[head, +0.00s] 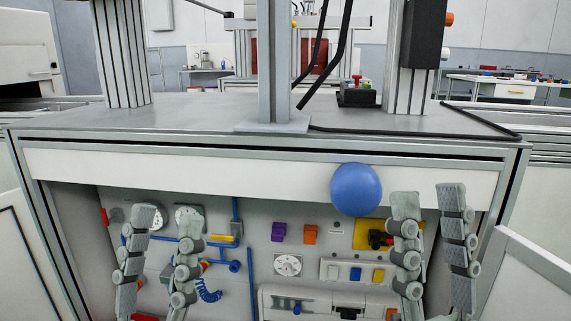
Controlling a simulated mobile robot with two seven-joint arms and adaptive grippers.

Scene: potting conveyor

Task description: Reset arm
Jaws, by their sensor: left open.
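My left gripper (167,226) points upward at the lower left of the head view. Its two jointed grey fingers stand apart with nothing between them. My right gripper (428,197) points upward at the lower right. Its fingers are also apart and empty. A blue ball (356,188) shows just left of the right gripper's fingertips, in front of the white front rail. I cannot tell what supports the ball or how far it is from the gripper. The palms of both grippers are below the picture.
A machine with a grey top (200,113) spans the view behind the grippers. Below its white rail (230,172) is a recessed panel with gauges, blue pipes (250,270), coloured blocks and a yellow switch plate (362,232). A black control box (357,97) and metal posts stand on top.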

